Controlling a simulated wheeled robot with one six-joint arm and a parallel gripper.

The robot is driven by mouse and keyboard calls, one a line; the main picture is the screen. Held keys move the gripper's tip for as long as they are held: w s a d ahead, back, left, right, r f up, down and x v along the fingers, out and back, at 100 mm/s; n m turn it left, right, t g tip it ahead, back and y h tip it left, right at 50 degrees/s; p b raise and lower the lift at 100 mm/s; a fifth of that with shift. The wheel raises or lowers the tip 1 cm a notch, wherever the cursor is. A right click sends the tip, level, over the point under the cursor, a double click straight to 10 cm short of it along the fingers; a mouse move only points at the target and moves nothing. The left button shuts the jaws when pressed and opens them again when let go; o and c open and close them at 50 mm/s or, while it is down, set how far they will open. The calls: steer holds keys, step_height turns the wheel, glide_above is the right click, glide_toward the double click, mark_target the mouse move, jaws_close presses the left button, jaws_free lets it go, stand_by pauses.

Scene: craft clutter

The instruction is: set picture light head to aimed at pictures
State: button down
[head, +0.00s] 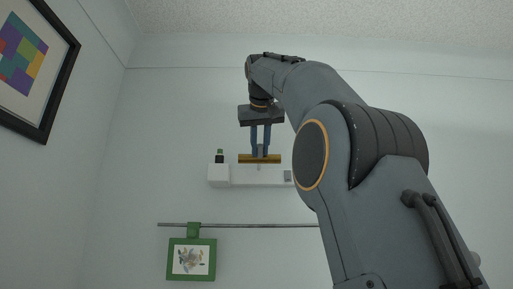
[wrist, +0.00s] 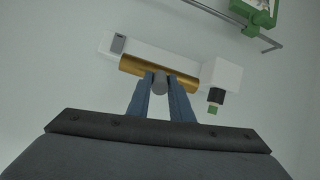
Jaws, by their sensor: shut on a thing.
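The picture light head is a gold bar (head: 245,158) in front of a white wall mount (head: 240,176). In the wrist view the gold bar (wrist: 132,66) lies along the white mount (wrist: 150,50). My gripper (head: 260,154) reaches it from above. Its blue fingers (wrist: 161,80) are shut on a short grey stub (wrist: 160,85) at the middle of the bar. A small picture in a green frame (head: 171,260) hangs from a rail below the mount. Which way the light faces cannot be told.
A metal rail (head: 270,225) runs along the wall below the mount. A small black-and-green part (head: 220,157) sits at the mount's left end. A large black-framed picture (head: 60,90) hangs on the left wall.

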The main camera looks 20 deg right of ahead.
steer(key=shift+r, duration=0.25)
stand_by(0.4)
steer(key=c, duration=1.6)
jaws_free()
steer(key=shift+w+a, duration=0.1)
steer(key=shift+a, duration=0.05)
steer(key=shift+f, duration=0.1)
steer(key=shift+v, duration=3.9)
